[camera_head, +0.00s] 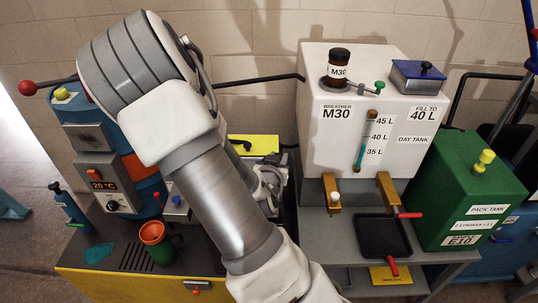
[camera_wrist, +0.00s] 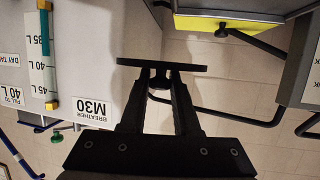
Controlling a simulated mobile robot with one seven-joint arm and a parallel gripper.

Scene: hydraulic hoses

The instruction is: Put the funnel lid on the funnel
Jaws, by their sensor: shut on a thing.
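My gripper (camera_wrist: 160,80) is shut on the small knob of a flat black disc (camera_wrist: 188,67), which appears to be the funnel lid. The disc shows edge-on across the fingertips in the wrist view. In the head view my arm hides most of my gripper, and I cannot make out the lid clearly. An orange cup-shaped piece with a green lower part, likely the funnel (camera_head: 152,232), stands upright on the grey top of the yellow-fronted bench at lower left. Its mouth faces up. The held disc is well apart from it.
A white day tank (camera_head: 345,120) stands at centre right, with a brown M30 jar (camera_head: 338,68) on top. A green tank (camera_head: 485,190) is at right. A black tray (camera_head: 383,236) lies below the taps. A blue bottle (camera_head: 70,208) and a blue-orange machine flank the bench's left end.

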